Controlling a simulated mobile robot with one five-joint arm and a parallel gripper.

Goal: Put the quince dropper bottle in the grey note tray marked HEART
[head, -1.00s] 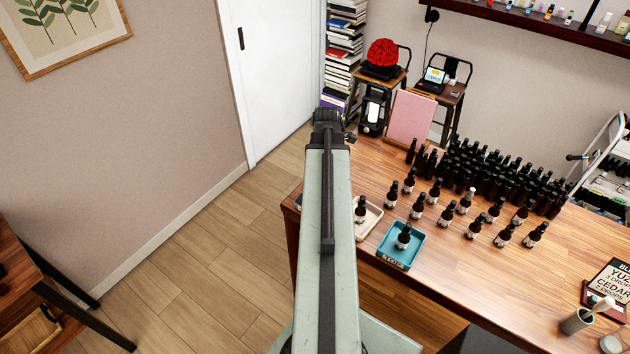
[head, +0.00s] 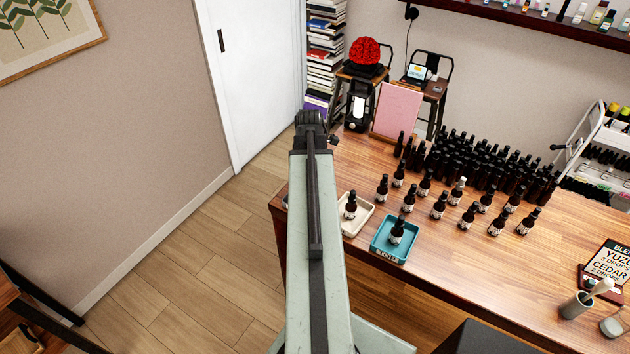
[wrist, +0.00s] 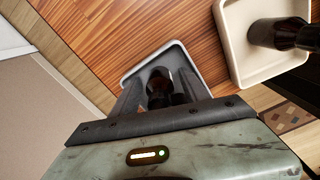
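A dark dropper bottle (wrist: 159,82) stands between the two fingers of my gripper (wrist: 162,78) in the wrist view. Its label is hidden, so I cannot read whether it is the quince one. It is in or just over a grey tray (wrist: 177,46), whose marking is out of sight. The fingers lie close along both sides of the bottle; whether they press on it is unclear. In the head view my arm hides most of this tray, and the gripper end (head: 311,125) shows only from behind.
A cream tray (head: 362,223) with a bottle stands beside the grey one, then a teal tray (head: 381,252) with another bottle. Several labelled bottles (head: 438,207) and a dense dark bottle group (head: 480,165) stand further right. The table's left edge is close to the grey tray.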

